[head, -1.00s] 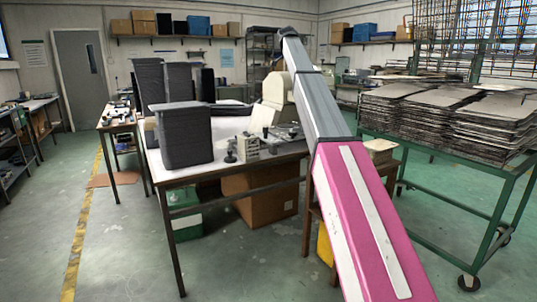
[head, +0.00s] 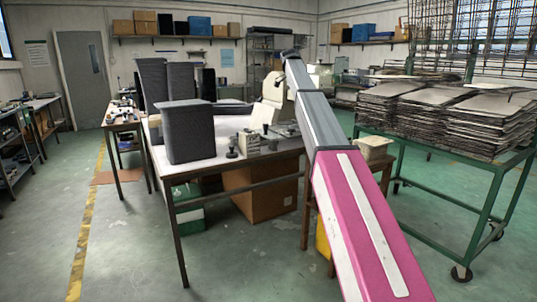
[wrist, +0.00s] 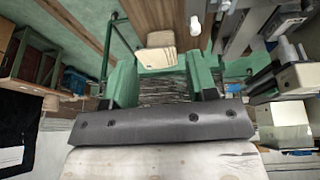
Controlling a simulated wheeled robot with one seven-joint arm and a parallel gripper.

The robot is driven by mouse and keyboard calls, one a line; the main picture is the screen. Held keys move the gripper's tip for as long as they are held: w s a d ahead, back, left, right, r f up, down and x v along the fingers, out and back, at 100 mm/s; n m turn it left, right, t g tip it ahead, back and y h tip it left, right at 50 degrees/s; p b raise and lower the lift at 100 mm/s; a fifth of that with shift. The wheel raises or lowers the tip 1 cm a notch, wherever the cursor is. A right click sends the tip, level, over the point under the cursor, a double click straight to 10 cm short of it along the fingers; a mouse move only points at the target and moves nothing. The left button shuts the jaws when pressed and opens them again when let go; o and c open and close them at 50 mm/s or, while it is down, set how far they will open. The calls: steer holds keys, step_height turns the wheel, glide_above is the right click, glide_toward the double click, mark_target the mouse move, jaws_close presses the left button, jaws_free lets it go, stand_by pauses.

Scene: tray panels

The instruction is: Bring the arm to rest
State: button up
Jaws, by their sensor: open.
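My arm, with a pink link and a grey link, rises across the middle of the head view and leans up to the left. Its far end tops out in front of the back shelving, and my gripper is hidden there. In the wrist view my gripper (wrist: 160,70) shows two green fingers set wide apart beyond a dark bar. It is open, and I see nothing held between the fingers. Stacked grey sheets and a pale tray (wrist: 157,57) show behind the gap.
A worktable (head: 190,172) with dark bins (head: 188,130) and small metal parts stands left of my arm. A green cart (head: 480,167) bearing stacked panels (head: 440,110) stands to the right. A cream tray (head: 374,149) sits between them. Open floor (head: 130,245) lies at the front left.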

steer(key=s+d+f+n+y, duration=0.15)
steer(key=s+f, duration=0.45)
steer(key=f, duration=0.6)
steer(key=s+d+f+n, duration=0.1)
steer(key=s+f+n, duration=0.2)
steer(key=s+f, duration=0.7)
steer(key=s+d+f+n, duration=0.1)
steer(key=s+f+n, duration=0.15)
steer(key=f, duration=1.25)
steer(key=s+f+n, duration=0.1)
steer(key=s+f, duration=0.6)
steer(key=s, duration=0.3)
steer(key=s+f+n+g+y, duration=0.1)
steer(key=s+f+n, duration=0.1)
steer(key=s+f, duration=0.5)
steer(key=s+f+n+y, duration=0.1)
steer(key=s+f+n, duration=0.1)
steer(key=s+f, duration=0.5)
steer(key=s, duration=0.6)
steer(key=shift+d+g, duration=0.15)
steer(key=shift+g, duration=0.15)
steer(key=shift+c, duration=0.3)
